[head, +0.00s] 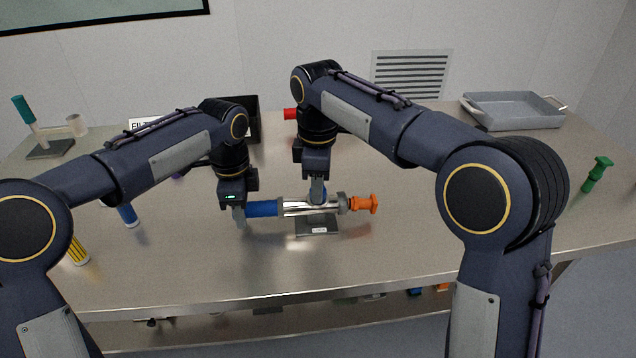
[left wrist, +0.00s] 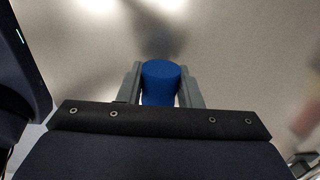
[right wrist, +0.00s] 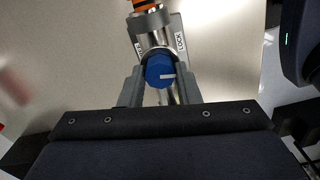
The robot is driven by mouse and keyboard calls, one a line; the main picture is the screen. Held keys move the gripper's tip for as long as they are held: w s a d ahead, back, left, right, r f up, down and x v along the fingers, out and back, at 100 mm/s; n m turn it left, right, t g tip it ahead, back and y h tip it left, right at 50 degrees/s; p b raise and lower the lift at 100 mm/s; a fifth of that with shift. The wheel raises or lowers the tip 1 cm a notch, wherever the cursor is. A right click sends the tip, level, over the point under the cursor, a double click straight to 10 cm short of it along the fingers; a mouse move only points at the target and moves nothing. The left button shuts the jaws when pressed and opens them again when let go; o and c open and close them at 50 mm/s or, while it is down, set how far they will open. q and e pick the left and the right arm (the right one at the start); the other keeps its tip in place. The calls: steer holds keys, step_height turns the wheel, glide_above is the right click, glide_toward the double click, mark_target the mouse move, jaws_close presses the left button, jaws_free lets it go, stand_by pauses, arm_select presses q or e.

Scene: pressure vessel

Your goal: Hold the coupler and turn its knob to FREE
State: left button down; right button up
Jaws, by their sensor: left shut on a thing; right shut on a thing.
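The coupler (head: 296,207) lies level over a small dark stand (head: 318,229), with a silver body, a blue left grip (head: 264,209) and an orange right end (head: 365,204). My left gripper (head: 240,216) is shut on the blue grip, whose end shows between its fingers in the left wrist view (left wrist: 161,80). My right gripper (right wrist: 161,88) comes down from above, shut on the blue knob (right wrist: 160,69). The knob's white mark points right in the right wrist view. A LOCK label (right wrist: 180,47) is to the right; the left label (right wrist: 139,48) is partly hidden.
A grey tray (head: 515,112) stands at the back right and a green-handled piece (head: 598,174) at the right. A black bin (head: 250,110) is behind my arms. A yellow-striped cylinder (head: 77,251) and a blue one (head: 128,215) are at the left. The front middle is clear.

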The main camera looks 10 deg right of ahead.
steer(key=m, duration=0.4)
steer(key=shift+m, duration=0.3)
steer(key=m, duration=0.4)
steer(key=shift+m, duration=0.3)
steer(key=m, duration=0.4)
steer(key=shift+m, duration=0.3)
steer(key=m, duration=0.3)
steer(key=shift+m, duration=0.3)
steer(key=m, duration=1.2)
steer(key=shift+m, duration=2.2)
